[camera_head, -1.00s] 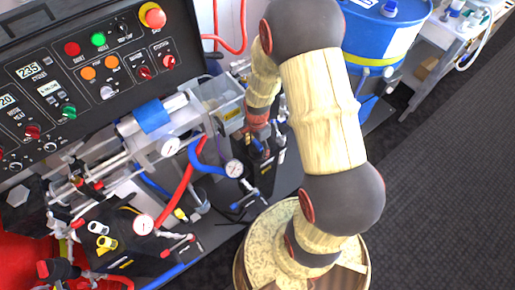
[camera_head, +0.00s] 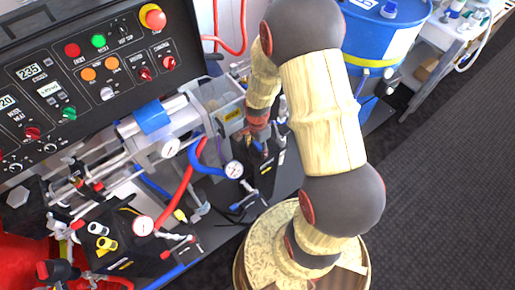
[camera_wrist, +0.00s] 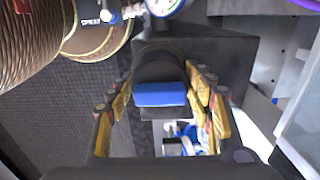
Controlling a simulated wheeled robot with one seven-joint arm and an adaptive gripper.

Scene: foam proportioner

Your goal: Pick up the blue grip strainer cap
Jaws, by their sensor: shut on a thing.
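The strainer cap (camera_wrist: 160,95) is a dark round part with a bright blue grip bar. It sits between the two yellow fingers of my gripper (camera_wrist: 160,85) in the wrist view. My gripper is shut on the cap. In the head view my gripper (camera_head: 257,138) is beside the clear bin, over the dark bench. The cap cannot be made out there, and my arm covers part of that area.
The clear bin (camera_head: 228,108) stands left of my gripper. A gauge with a blue hose (camera_head: 234,169) is close below it. The control panel (camera_head: 80,75) rises at the left. A blue drum (camera_head: 375,35) stands at the upper right. The floor at right is clear.

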